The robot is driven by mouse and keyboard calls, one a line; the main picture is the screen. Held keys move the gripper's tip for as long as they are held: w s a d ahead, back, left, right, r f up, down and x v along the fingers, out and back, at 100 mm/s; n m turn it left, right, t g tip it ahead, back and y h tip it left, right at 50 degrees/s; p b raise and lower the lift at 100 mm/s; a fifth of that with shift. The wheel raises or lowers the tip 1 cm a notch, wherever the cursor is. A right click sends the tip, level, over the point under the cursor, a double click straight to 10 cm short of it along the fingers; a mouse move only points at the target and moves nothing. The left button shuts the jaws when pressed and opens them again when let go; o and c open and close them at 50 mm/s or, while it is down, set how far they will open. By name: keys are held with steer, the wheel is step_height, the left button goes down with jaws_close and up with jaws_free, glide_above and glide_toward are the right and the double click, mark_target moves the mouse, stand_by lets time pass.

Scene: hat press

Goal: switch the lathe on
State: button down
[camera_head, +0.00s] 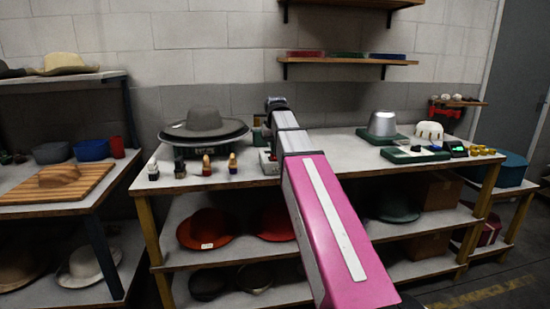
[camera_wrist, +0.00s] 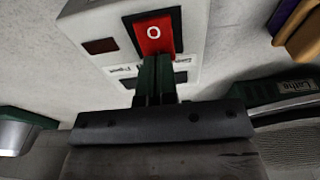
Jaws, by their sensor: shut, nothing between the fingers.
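A white switch box (camera_wrist: 203,28) fills the upper part of the wrist view. Its red rocker switch (camera_wrist: 153,36), marked "O", sits in a black frame. My gripper (camera_wrist: 155,62) is shut and empty, its dark green fingertips at the edge of the rocker; I cannot tell if they touch. The fingers hide part of the switch. A dark brownish window (camera_wrist: 100,46) sits beside the rocker. The green base labelled "Lathe" (camera_wrist: 292,92) is at right. In the head view, the box (camera_head: 267,161) is partly behind my arm, beside the lathe (camera_head: 205,152); my gripper is hidden there.
A grey hat (camera_head: 206,121) rests on the lathe's dark disc. Several small bottles (camera_head: 206,166) stand along the bench's front edge at left. A metal dome (camera_head: 383,124) and a green-based device (camera_head: 414,154) stand at right. The bench middle, right of my arm, is fairly clear.

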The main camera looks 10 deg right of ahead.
steer(key=shift+f, duration=0.35)
steer(key=shift+r, duration=3.55)
